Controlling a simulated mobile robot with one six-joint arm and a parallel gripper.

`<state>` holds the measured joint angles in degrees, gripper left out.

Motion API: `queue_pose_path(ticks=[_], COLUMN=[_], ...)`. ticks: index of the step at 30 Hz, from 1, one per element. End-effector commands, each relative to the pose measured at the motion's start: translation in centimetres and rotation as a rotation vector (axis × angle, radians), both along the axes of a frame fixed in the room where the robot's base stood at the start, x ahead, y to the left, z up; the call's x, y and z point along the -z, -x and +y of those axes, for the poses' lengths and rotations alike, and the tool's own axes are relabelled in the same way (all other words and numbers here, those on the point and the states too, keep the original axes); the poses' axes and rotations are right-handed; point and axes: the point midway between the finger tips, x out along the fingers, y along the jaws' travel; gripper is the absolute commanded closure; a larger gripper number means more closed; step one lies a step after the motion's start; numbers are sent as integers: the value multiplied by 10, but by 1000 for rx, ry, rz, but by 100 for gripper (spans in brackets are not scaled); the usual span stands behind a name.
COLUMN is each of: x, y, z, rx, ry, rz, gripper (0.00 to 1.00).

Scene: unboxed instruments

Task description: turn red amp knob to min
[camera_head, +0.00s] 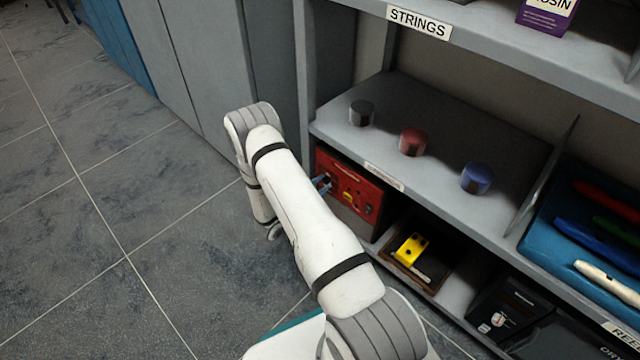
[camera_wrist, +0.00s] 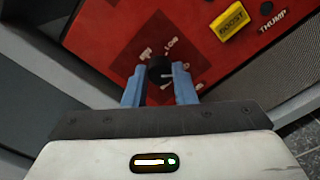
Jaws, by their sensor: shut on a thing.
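The red amp (camera_head: 352,190) sits on the lower shelf, its front partly hidden by my arm in the head view. In the wrist view its red panel (camera_wrist: 105,45) fills the upper part, with a round black knob (camera_wrist: 158,68) that has a light pointer line on it. My gripper (camera_wrist: 160,88) is shut on this knob, with one blue finger on each side. The pointer line points to the right in the wrist view. In the head view, my gripper (camera_head: 322,184) shows small at the amp's left side.
A yellow BOOST switch (camera_wrist: 233,22) and a black THUMP knob (camera_wrist: 266,8) sit on the same panel. A tray (camera_head: 440,262) with a yellow pedal (camera_head: 410,248) lies to the right. Three round containers stand on the shelf above. Floor at the left is clear.

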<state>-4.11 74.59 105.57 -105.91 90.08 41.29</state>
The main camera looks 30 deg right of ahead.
Motion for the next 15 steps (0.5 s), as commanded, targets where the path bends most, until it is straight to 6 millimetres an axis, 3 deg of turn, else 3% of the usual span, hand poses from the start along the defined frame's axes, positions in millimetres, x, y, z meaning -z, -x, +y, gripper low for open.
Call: queue_pose_path(ticks=[15], x=[0], y=[0], z=[1], rx=[-2], ry=[166], rz=[462], gripper=[98])
